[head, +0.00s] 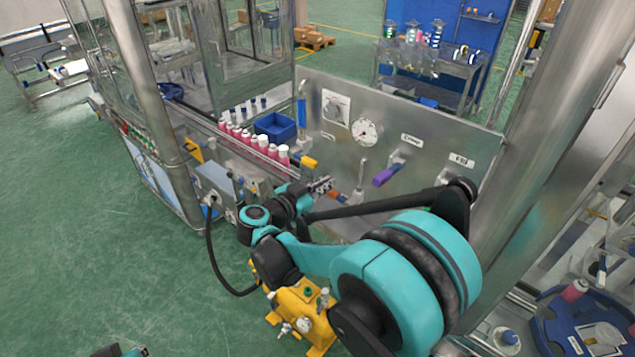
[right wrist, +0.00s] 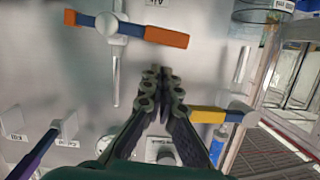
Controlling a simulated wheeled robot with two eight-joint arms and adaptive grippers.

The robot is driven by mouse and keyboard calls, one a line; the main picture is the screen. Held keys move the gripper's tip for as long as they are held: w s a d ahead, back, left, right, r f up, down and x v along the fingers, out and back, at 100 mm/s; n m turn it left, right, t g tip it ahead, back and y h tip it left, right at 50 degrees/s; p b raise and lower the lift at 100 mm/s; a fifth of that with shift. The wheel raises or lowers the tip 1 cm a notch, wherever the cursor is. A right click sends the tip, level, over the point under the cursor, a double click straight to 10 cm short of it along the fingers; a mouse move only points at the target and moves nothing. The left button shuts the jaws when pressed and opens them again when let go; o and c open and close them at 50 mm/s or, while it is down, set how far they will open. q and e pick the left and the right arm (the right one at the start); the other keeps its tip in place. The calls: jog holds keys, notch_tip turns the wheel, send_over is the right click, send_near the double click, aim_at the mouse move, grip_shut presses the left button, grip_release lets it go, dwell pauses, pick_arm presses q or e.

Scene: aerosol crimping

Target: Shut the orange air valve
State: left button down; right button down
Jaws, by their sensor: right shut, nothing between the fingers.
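The orange air valve (right wrist: 165,37) fills the top of the right wrist view, which shows the panel upside down. Its lever lies crosswise on a silver hub, with an orange grip on the right and a blue part to the left; a label beside it reads "Air". In the head view the orange grip (head: 334,196) shows just past my fingers, with the rest partly hidden. My right gripper (right wrist: 158,78) is shut and empty. In the wrist view its tips sit below the lever, with a visible gap. In the head view the right gripper (head: 324,184) is close to the panel.
A purple lever (head: 386,175) and a yellow lever (head: 302,161) stick out of the steel panel (head: 440,143) nearby. A gauge (head: 367,131) sits above. Pink bottles (head: 263,143) and a blue bin (head: 276,127) stand left. A yellow pump (head: 303,315) stands below my arm.

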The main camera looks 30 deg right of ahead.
notch_tip(320, 180, down, 2)
jog(key=shift+w+a, duration=0.1)
jog(key=shift+w, duration=0.05)
dwell(0.3)
